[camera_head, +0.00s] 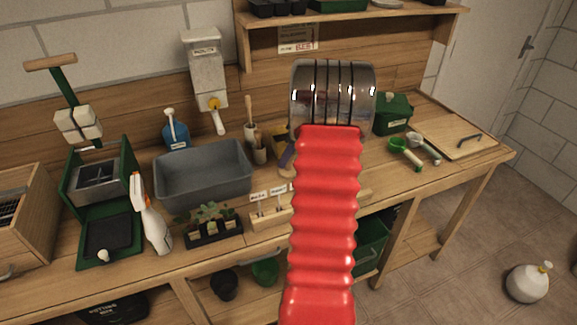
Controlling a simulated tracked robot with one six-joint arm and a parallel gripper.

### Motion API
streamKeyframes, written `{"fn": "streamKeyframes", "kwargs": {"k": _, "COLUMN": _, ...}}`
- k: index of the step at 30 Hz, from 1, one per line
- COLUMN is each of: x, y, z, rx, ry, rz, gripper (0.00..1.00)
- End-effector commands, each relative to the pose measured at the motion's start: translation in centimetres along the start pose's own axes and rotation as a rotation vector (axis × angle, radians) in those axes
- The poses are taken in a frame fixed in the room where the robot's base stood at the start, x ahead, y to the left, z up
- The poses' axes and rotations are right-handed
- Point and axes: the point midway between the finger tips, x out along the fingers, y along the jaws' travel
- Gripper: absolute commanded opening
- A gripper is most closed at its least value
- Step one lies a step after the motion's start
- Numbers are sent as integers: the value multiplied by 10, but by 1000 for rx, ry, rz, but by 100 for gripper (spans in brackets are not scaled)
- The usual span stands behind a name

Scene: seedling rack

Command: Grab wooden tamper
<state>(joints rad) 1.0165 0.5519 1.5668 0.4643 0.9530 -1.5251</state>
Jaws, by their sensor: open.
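Two slim wooden tools stand near the back of the bench, just right of the grey tub (203,178). The rear one (249,113) has a pale upright handle and looks like the wooden tamper. The front one (260,150) is darker and shorter, with a thicker lower part. I cannot tell for certain which is the tamper. My red ribbed arm (325,225) rises in front of the bench, to the right of both tools, and ends in a shiny metal section. My gripper's fingers do not show; they are hidden or out of view.
A seedling tray (213,224), a white spray bottle (151,215), a blue bottle (175,130) and a label block (270,217) surround the tub. A dispenser (206,75) hangs behind. A green box (393,113), scoops (406,152) and a board (458,134) lie right.

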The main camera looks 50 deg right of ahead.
Motion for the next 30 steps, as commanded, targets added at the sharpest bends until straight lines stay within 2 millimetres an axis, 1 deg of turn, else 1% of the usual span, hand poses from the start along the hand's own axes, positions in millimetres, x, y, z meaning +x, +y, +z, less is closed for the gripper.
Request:
{"fn": "streamKeyframes", "kwargs": {"k": 3, "x": 0, "y": 0, "z": 0, "rx": 0, "ry": 0, "rz": 0, "gripper": 46}}
{"fn": "streamKeyframes", "kwargs": {"k": 22, "x": 0, "y": 0, "z": 0, "rx": -1, "ry": 0, "rz": 0, "gripper": 2}}
{"fn": "streamKeyframes", "kwargs": {"k": 30, "x": -1, "y": 0, "z": -1, "rx": -1, "ry": 0, "rz": 0, "gripper": 1}}
